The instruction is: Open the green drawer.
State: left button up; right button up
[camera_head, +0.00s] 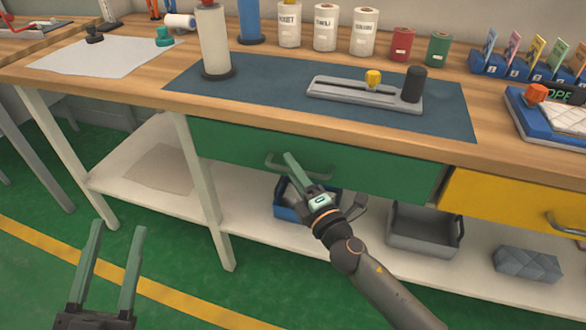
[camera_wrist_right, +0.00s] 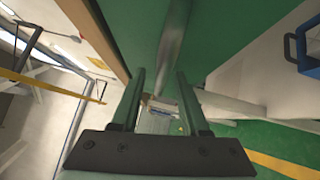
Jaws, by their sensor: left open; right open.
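The green drawer (camera_head: 370,172) is under the bench top, its front flush beneath the edge, so it looks closed. Its grey bar handle (camera_head: 270,166) is on the front, partly covered by my right gripper (camera_head: 292,160). My right gripper is open at the handle. In the right wrist view, the handle (camera_wrist_right: 174,45) runs down between the two open fingertips of my right gripper (camera_wrist_right: 160,72); I cannot tell whether they touch it. The drawer front (camera_wrist_right: 135,25) fills the top there. My left gripper (camera_head: 118,227) is open and empty, low at the left, away from the bench.
A yellow drawer (camera_head: 510,208) is to the right. The lower shelf (camera_head: 250,235) holds a blue bin (camera_head: 285,208), a grey bin (camera_head: 420,240) and a grey block (camera_head: 527,264). A bench leg (camera_head: 205,190) stands left of the drawer. The green floor in front is clear.

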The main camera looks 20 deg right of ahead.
jog(key=shift+c, duration=0.2)
grip_shut()
dwell(1.3)
